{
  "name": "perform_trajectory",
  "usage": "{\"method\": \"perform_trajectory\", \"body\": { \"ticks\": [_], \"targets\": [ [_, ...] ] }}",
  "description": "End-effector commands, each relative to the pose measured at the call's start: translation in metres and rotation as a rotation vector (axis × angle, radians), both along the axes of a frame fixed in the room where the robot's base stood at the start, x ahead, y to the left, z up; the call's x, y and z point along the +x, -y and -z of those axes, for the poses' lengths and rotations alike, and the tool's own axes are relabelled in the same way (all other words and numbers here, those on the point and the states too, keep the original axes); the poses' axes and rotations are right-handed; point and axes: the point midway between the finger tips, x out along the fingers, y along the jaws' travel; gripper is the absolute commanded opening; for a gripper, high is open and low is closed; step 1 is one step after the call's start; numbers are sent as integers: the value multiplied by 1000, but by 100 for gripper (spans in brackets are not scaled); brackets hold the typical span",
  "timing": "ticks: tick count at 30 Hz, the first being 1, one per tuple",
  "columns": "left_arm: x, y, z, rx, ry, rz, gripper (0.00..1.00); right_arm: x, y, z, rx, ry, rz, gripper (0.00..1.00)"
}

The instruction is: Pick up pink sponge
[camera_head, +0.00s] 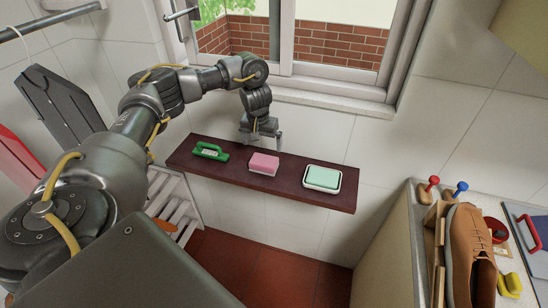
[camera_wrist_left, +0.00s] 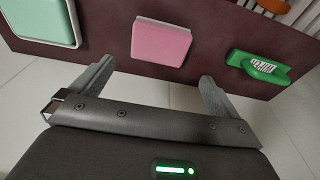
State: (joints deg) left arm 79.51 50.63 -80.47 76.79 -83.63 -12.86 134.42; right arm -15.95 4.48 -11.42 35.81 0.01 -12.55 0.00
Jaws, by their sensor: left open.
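The pink sponge (camera_head: 264,163) lies on a dark wooden shelf (camera_head: 315,195) below the window, between a green-handled brush and a green soap in a dish. My left gripper (camera_head: 262,139) is open and empty just behind the sponge, on the wall side, and looks apart from it. In the left wrist view the sponge (camera_wrist_left: 161,43) lies beyond the two spread fingers (camera_wrist_left: 155,90), roughly centred between them. My right gripper is not in view.
The green-handled brush (camera_head: 211,151) lies left of the sponge, and the pale green soap dish (camera_head: 323,179) lies right of it. The wall and window sill (camera_head: 335,106) stand close behind the shelf. A brown shoe (camera_head: 468,255) is on the counter at right.

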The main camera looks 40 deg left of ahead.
Motion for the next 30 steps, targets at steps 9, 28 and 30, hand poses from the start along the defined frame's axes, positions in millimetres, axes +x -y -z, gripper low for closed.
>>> {"method": "perform_trajectory", "body": {
  "ticks": [9,28,30],
  "targets": [
    [9,9,29,-3,-4,13,100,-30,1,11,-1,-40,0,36],
    [13,3,88,-3,-3,10,100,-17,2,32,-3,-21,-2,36],
    [14,2,95,-1,-3,9,100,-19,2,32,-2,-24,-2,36]
  ]
}}
